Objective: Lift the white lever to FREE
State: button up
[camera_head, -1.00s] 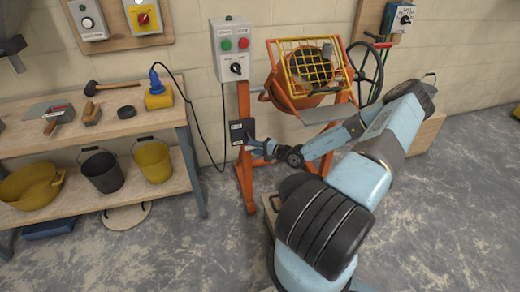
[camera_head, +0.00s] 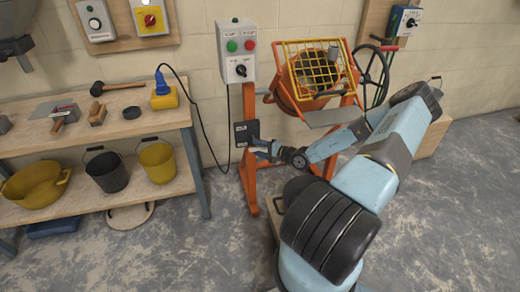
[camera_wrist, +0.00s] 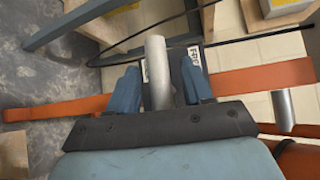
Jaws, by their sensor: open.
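The white lever (camera_wrist: 156,72) shows in the wrist view as a pale round bar. It stands between the two blue fingers of my gripper (camera_wrist: 160,66), which are open on either side of it, with a visible gap to each finger. Behind it is a dark plate with white labels, one of which reads FREE (camera_wrist: 195,56). In the head view the dark plate (camera_head: 246,133) sits on the orange mixer stand, and my gripper (camera_head: 260,149) is just at its lower right. The lever cannot be made out there.
The orange mixer (camera_head: 315,75) with its yellow grid stands above and right of my gripper. A grey control box (camera_head: 238,50) is above the plate. A workbench (camera_head: 95,133) with tools and buckets is on the left; a black cable hangs between.

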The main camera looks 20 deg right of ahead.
jog(key=v, duration=1.3)
jog(key=shift+s+d, duration=0.2)
jog(key=shift+s, duration=0.05)
